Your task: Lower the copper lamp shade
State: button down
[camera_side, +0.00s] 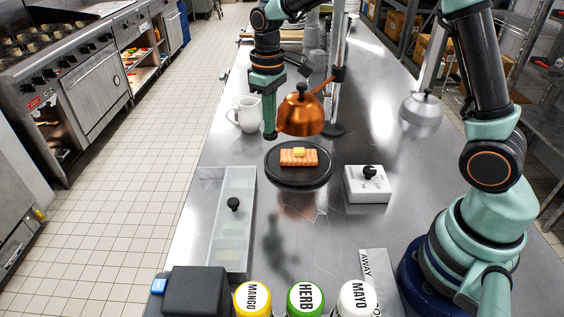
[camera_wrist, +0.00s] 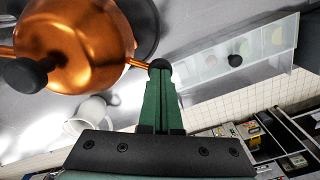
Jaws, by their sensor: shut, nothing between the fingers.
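My gripper (camera_side: 270,134) is shut and empty, pointing down just left of the shade. In the wrist view, its green fingers (camera_wrist: 160,78) meet or overlap the ball; I cannot tell whether they touch.
A white pitcher (camera_side: 247,116) stands close left of my gripper. A clear-lidded bin (camera_side: 227,215) lies front left, a white box with a black knob (camera_side: 368,184) right. Labelled bottles (camera_side: 305,299) line the front. A silver shade (camera_side: 421,110) hangs at right.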

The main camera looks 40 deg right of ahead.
jog(key=shift+f, duration=0.7)
notch_tip(320, 180, up, 9)
dwell(0.8)
jog(key=shift+r, duration=0.1)
jog(key=s+d+r+m+t, duration=0.1)
jog(key=s+t, duration=0.1)
jog(key=s, duration=0.6)
jog(key=s+d+m+t, duration=0.2)
jog(key=s+t, duration=0.1)
jog(key=s, duration=0.4)
jog(key=shift+s+d+r+t, duration=0.25)
jog(key=shift+s+r+t, duration=0.05)
jog(key=shift+s+r, duration=0.1)
